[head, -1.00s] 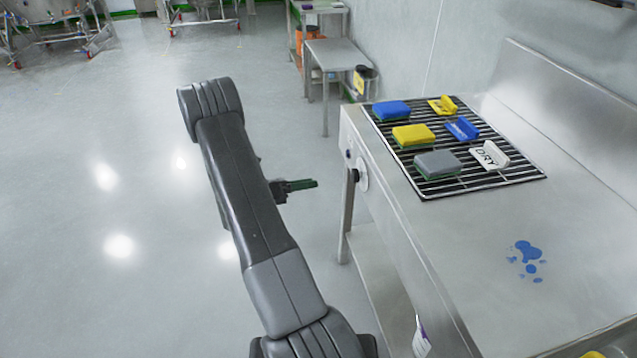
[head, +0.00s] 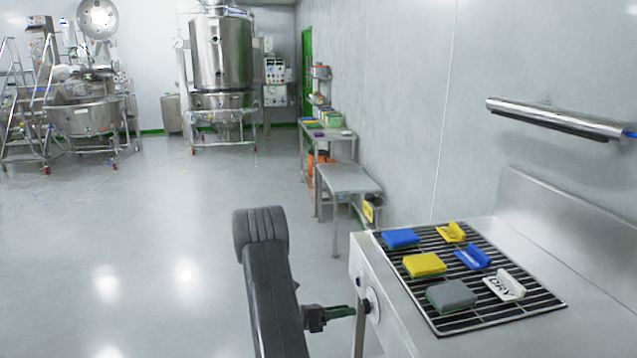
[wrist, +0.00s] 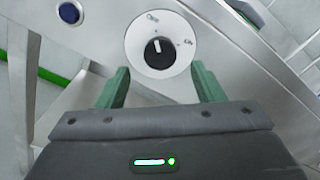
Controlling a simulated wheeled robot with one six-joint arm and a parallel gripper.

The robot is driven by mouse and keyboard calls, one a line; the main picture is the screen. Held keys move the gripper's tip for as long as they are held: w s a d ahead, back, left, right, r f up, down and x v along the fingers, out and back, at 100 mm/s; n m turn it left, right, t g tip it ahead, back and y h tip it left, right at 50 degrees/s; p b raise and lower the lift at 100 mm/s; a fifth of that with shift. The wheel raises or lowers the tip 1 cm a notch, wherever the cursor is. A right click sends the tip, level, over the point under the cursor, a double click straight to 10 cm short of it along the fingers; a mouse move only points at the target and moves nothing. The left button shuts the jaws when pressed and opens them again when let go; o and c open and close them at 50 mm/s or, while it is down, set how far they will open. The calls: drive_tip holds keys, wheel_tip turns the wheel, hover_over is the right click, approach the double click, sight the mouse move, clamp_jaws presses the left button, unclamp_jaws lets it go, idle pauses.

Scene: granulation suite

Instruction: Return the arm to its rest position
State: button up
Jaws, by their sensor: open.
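My arm (head: 268,290) rises from the bottom of the head view, left of the steel counter (head: 403,318). My gripper (head: 340,312) points right, toward the counter's front panel. In the wrist view my gripper (wrist: 160,90) is open, with its two green fingers apart and nothing between them. Beyond the fingers is a round white dial plate with a black knob (wrist: 159,52). The knob is apart from the fingers as far as I can see. A blue button (wrist: 69,13) is on the panel to its left.
A black rack (head: 450,325) on the counter holds blue, yellow and grey sponges and several small signs, one reading DRY. A steel side table (head: 345,178) stands behind. A steel rail (head: 560,119) is on the right wall. The floor (head: 150,260) to the left is clear.

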sight(363, 308)
drive_tip(key=d, duration=0.3)
drive_tip(key=w+d, duration=0.1)
drive_tip(key=d, duration=0.1)
drive_tip(key=shift+d, duration=0.3)
drive_tip(key=shift+a, duration=0.1)
drive_tip(key=shift+a, duration=0.1)
